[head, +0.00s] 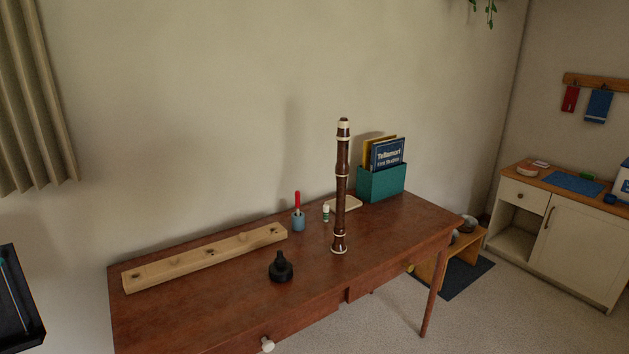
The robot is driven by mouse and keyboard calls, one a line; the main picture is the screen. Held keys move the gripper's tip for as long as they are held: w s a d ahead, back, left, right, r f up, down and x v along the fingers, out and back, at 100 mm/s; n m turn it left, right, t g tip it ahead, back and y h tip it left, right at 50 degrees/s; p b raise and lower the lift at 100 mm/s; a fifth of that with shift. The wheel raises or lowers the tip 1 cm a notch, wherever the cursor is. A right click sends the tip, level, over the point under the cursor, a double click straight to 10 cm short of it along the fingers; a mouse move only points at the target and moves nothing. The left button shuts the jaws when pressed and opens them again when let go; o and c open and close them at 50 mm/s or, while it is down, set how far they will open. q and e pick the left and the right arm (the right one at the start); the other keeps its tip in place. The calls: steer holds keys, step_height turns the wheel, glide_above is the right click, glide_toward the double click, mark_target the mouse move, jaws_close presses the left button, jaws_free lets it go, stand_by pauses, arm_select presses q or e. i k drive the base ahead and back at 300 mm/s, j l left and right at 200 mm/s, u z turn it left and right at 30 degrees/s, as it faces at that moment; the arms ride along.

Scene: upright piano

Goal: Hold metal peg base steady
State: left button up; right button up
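A small black base (281,268) with a wide round foot and a narrower upright top stands on the brown wooden table. It is the thing most like the metal peg base, but I cannot tell its material. A dark brown woodwind instrument (341,190) with pale rings stands upright on the table, to the right of the black base and apart from it. Whether a peg holds it from inside is hidden. Neither of my grippers is in view, and nothing is seen touching the black base.
The table (330,290) also bears a long wooden block (205,259) with dark spots, a blue cup (298,221) with a red-handled tool, a small white bottle (326,212) and a teal box (381,184) of booklets. The table's front middle is clear. A cabinet (570,245) stands right.

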mark_target(284, 274)
steer(key=i+l+u, duration=0.15)
steer(key=u, duration=0.5)
steer(key=i+l+u, duration=0.15)
steer(key=l, duration=0.35)
steer(key=i+l+u, duration=0.1)
steer(key=l, duration=0.4)
steer(key=i+l+u, duration=0.15)
steer(key=l, duration=0.4)
steer(key=i+l+u, duration=0.15)
steer(key=l, duration=0.35)
